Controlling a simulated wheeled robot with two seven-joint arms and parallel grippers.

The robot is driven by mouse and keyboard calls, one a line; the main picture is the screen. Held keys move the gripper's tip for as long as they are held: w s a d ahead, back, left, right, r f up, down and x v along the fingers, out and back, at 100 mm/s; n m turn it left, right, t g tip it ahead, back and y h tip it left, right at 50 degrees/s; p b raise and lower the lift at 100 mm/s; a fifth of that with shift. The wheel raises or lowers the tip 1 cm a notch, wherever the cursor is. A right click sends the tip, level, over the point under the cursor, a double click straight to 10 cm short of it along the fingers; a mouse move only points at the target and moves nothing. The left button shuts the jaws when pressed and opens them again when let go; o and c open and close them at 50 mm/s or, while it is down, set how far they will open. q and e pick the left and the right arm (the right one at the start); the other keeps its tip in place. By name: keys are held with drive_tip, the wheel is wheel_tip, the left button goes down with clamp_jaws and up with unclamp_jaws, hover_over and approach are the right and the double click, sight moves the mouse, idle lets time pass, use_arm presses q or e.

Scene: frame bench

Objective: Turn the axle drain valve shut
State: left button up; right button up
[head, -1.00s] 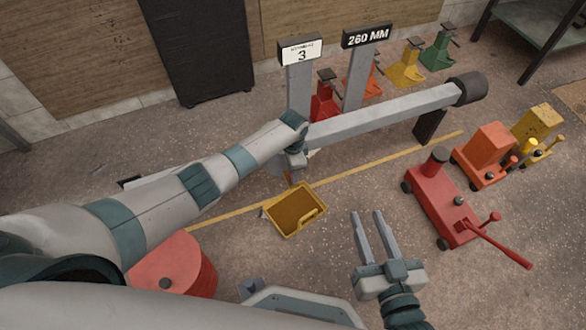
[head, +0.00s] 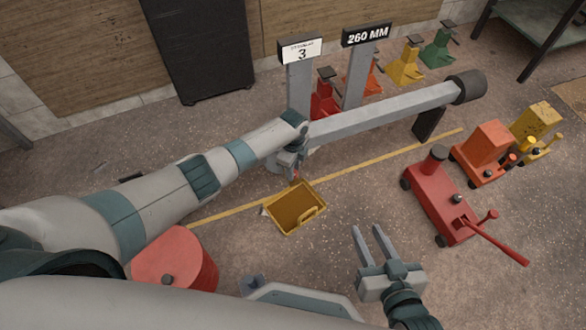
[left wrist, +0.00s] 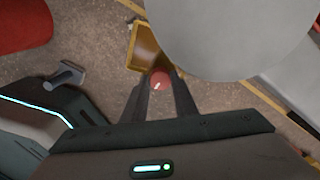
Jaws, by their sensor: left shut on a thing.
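The drain valve's red round knob (left wrist: 159,80) sits between the two fingertips of my left gripper (left wrist: 158,88) in the left wrist view. The gripper is shut on it. A light mark shows on the knob's face. In the head view my left gripper (head: 290,168) is beneath the near end of the grey axle (head: 385,113), and the valve is mostly hidden there. A rounded grey body (left wrist: 225,35) fills the upper right of the wrist view beside the knob. My right gripper (head: 378,250) is open and empty above the floor.
A yellow drip tray (head: 272,216) lies on the floor just in front of the valve. A red trolley jack (head: 440,205) and other jacks stand right. A red drum (head: 195,270) is at lower left. Sign posts (head: 300,90) stand behind the axle.

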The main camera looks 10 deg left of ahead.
idle(0.3)
use_arm(q)
drive_tip(key=o, duration=0.8)
drive_tip(key=shift+r, duration=0.1)
